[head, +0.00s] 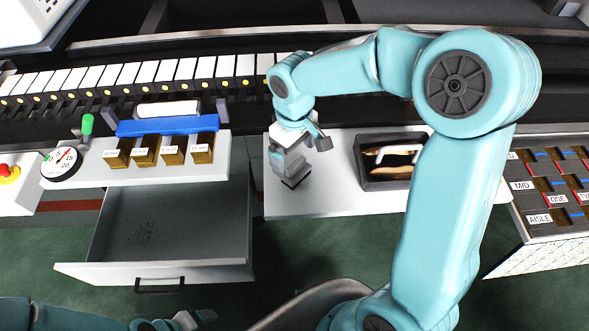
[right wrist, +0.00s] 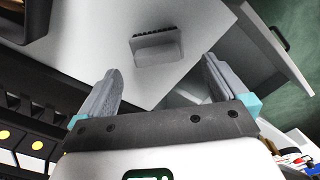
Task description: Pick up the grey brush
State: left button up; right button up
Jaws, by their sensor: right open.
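The grey brush (right wrist: 157,50) lies on the white worktop in the right wrist view, a small pale grey block with a row of dark bristles along its far edge. My right gripper (right wrist: 162,72) is open, with its two grey fingers apart on either side of the view and the brush ahead between them, not touched. In the head view my right gripper (head: 292,168) hangs over the left part of the white worktop (head: 330,195), and I cannot clearly tell the brush from it there. My left gripper (head: 196,318) shows only partly at the bottom edge; its jaws are unclear.
An open grey drawer (head: 170,225) with dark specks inside stands left of the worktop. A dark tray (head: 388,183) holding light and brown items is right of my gripper. A blue rack (head: 168,125) with several brown labelled blocks, a gauge (head: 62,165) and a labelled rack (head: 550,220) stand around.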

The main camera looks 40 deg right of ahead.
notch_tip(320, 180, down, 2)
jog(key=shift+s+f, duration=0.15)
jog(key=shift+f, duration=0.05)
jog(key=f, duration=0.4)
jog(key=shift+d+f, duration=0.2)
jog(key=c, duration=1.1)
notch_tip(320, 180, up, 20)
jog(key=p, duration=0.1)
send_near(296, 163)
jog(key=a, duration=0.4)
jog(key=shift+m, duration=0.8)
jog(key=w+a+f, duration=0.1)
jog(key=f, duration=0.1)
jog(key=a+f, duration=0.1)
jog(key=f, duration=0.1)
jog(key=w+a+f, duration=0.1)
jog(key=f, duration=0.1)
jog(key=shift+w+a+f, duration=0.1)
jog(key=shift+w+f, duration=0.25)
jog(key=shift+f, duration=0.05)
jog(key=shift+w+m, duration=0.3)
jog(key=shift+m, duration=0.1)
jog(key=shift+s+r, duration=0.1)
